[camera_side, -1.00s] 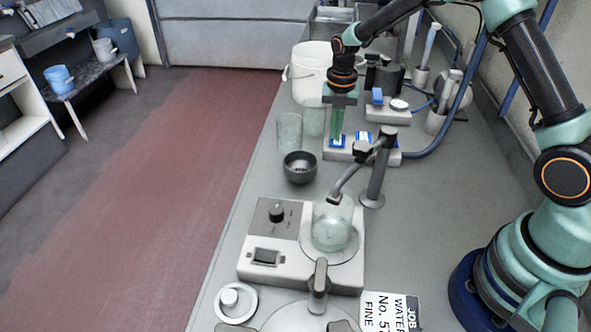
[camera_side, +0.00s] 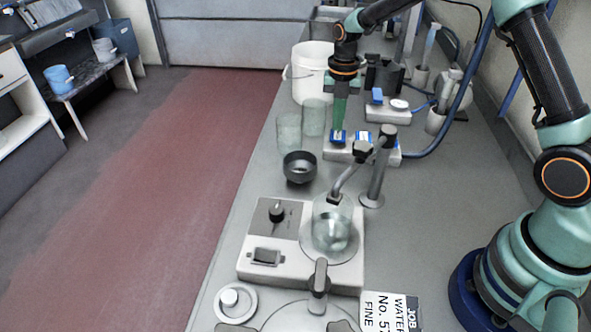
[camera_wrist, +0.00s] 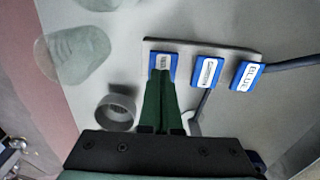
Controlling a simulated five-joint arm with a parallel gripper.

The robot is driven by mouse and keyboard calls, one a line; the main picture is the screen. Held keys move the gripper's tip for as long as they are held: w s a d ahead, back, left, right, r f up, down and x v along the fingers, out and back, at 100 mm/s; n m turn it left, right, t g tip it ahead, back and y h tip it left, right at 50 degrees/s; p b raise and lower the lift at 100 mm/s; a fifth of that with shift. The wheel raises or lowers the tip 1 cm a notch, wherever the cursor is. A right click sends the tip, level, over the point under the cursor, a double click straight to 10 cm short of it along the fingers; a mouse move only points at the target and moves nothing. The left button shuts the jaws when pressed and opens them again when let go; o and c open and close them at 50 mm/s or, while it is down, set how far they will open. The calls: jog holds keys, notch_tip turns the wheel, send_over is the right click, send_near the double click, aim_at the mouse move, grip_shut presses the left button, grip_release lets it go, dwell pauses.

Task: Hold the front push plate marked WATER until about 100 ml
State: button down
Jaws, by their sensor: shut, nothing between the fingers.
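My gripper (camera_side: 337,128) points down with its green fingers together and nothing between them. Its tips are at the leftmost blue push plate (camera_side: 338,138) of a grey block. In the wrist view the fingers (camera_wrist: 163,76) reach over the near part of that plate (camera_wrist: 164,58); its small label is too blurred to read. I cannot tell whether the plate is pressed down. A clear glass vessel (camera_side: 331,234) stands on a round plate under the bent spout (camera_side: 345,178). It looks to hold some clear liquid, but I cannot read a level.
Two more blue plates, a middle one (camera_wrist: 208,71) and a right one (camera_wrist: 247,75), share the block. A dark cup (camera_side: 300,167) and clear glasses (camera_side: 289,132) stand left of the block. A white bucket (camera_side: 311,72) is behind. A card (camera_side: 391,311) reading WATER lies in front.

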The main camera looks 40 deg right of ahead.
aim_at(336, 134)
notch_tip(336, 134, up, 11)
jog(key=shift+w+r, duration=0.15)
jog(key=shift+w, duration=0.05)
dwell(1.2)
dwell(0.4)
jog(key=s+a+r+m+t, duration=0.25)
jog(key=s+r+m, duration=0.55)
jog(key=m, duration=0.4)
jog(key=s+a+f+m+t, duration=0.1)
jog(key=s+f+m+t, duration=0.1)
jog(key=s+m, duration=1)
jog(key=m+t, duration=0.1)
jog(key=m, duration=0.2)
jog(key=shift+a, duration=0.25)
